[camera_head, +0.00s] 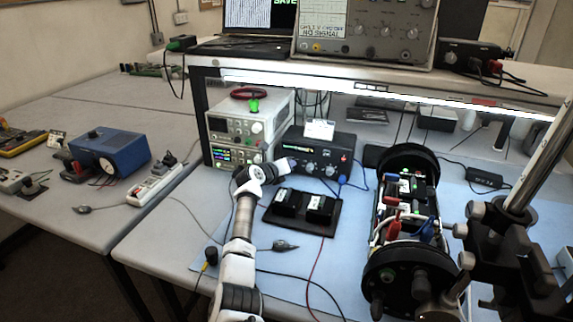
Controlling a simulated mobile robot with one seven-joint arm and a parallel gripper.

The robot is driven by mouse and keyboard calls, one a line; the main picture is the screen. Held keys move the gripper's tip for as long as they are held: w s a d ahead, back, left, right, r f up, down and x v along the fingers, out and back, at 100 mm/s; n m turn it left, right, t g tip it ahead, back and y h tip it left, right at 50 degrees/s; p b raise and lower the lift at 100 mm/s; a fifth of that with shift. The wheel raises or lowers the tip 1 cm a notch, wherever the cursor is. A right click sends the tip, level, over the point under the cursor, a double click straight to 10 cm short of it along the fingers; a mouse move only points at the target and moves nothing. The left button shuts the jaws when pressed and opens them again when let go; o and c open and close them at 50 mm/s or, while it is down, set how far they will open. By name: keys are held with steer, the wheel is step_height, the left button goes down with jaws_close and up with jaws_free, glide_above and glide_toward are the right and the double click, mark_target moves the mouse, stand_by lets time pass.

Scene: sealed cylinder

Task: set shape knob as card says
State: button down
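A black box with several knobs (318,153) stands on the bench at the middle, beside the stacked light grey instruments. A small white card (320,130) stands on its top; its writing is too small to read. I cannot tell which knob is the shape knob. My arm rises from the bottom, and my gripper (285,165) is at the left end of the box's front. It hides the lower left part of that front. I cannot tell whether the fingers touch a knob or whether they are open or shut.
Stacked grey instruments (240,128) stand just left of the gripper. A black tray with two black packs (303,209) lies in front of the box. An open cylinder assembly (407,225) and a metal stand (510,215) fill the right. Loose cables cross the blue mat.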

steer(key=c, duration=1.2)
jaws_free()
steer(key=shift+c, duration=0.2)
steer(key=b+v, duration=0.3)
steer(key=v, duration=1.1)
steer(key=shift+d, duration=0.1)
